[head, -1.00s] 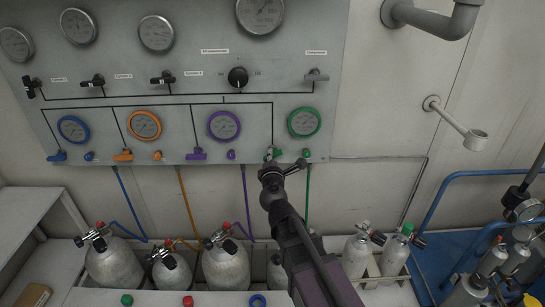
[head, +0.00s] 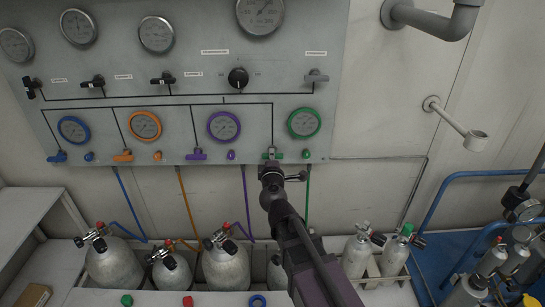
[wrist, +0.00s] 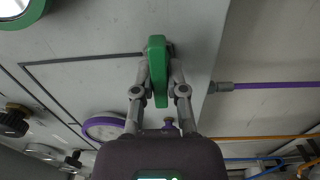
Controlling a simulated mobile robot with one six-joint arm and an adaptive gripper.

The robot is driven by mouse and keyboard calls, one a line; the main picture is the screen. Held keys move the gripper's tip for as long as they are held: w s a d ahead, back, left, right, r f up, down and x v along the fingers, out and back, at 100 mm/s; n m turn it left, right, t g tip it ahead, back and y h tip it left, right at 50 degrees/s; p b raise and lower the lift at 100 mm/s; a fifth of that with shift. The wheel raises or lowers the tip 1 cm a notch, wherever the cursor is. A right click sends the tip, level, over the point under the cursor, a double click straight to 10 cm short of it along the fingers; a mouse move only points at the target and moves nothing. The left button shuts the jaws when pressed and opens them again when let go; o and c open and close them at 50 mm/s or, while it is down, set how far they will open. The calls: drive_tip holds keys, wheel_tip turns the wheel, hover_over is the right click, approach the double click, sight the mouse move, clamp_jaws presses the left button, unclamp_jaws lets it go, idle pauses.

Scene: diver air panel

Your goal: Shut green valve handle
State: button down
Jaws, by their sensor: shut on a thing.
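The green valve handle (wrist: 158,70) stands upright in the middle of the wrist view, crosswise to the dark line drawn on the panel. My gripper (wrist: 160,82) is shut on it, with one finger on each side. In the head view my gripper (head: 270,163) is at the panel's lower edge, below the green-rimmed gauge (head: 304,123). There the green handle (head: 265,155) is partly hidden behind my gripper and looks about level, like the purple handle (head: 196,155) to its left.
Orange (head: 123,155) and blue (head: 57,156) handles sit further left on the same panel (head: 180,105). A small green knob (head: 306,154) is close to the right of my gripper. Hoses run down to several gas cylinders (head: 225,265) below.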

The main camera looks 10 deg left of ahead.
drive_tip(key=c, duration=0.7)
unclamp_jaws()
drive_tip(key=shift+v, duration=3.75)
